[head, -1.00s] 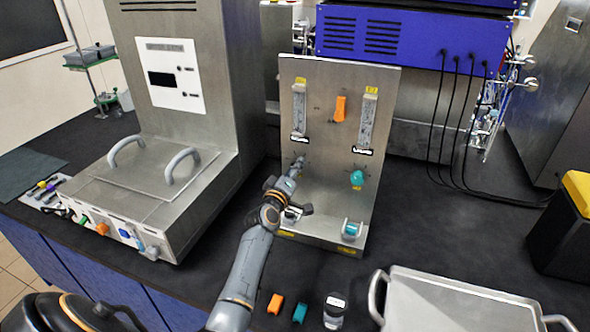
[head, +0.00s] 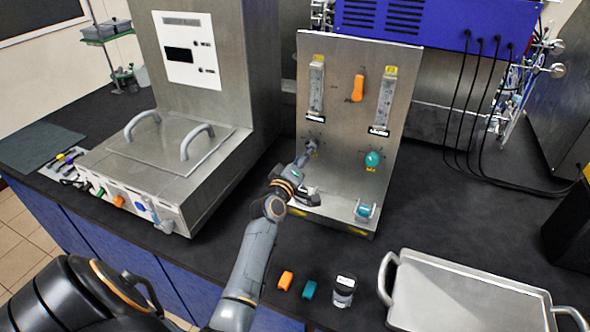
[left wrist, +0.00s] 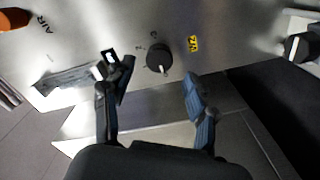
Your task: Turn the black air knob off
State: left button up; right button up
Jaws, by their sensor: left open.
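A black knob (left wrist: 158,58) with a white pointer mark sits on the upright metal panel (head: 340,135). Printed marks surround it, and a yellow label (left wrist: 193,43) is beside it in the left wrist view. The word AIR (left wrist: 45,25) is printed on the panel to its left there. My left gripper (left wrist: 156,92) is open, one finger on each side of the knob's position. The knob is just beyond the fingertips, and I see no contact. In the head view my left gripper (head: 309,153) is at the panel's left side and largely hides the knob. My right gripper is not seen.
The panel also bears an orange knob (head: 357,88), a teal knob (head: 373,159) and two flow meters (head: 316,87). A metal tray (head: 470,285) stands front right. An orange piece (head: 285,280), a teal piece (head: 309,290) and a jar (head: 344,290) are in front.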

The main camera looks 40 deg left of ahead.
pick_arm(q)
jog(key=v, duration=0.7)
jog(key=shift+s, duration=0.3)
jog(key=shift+d, duration=0.15)
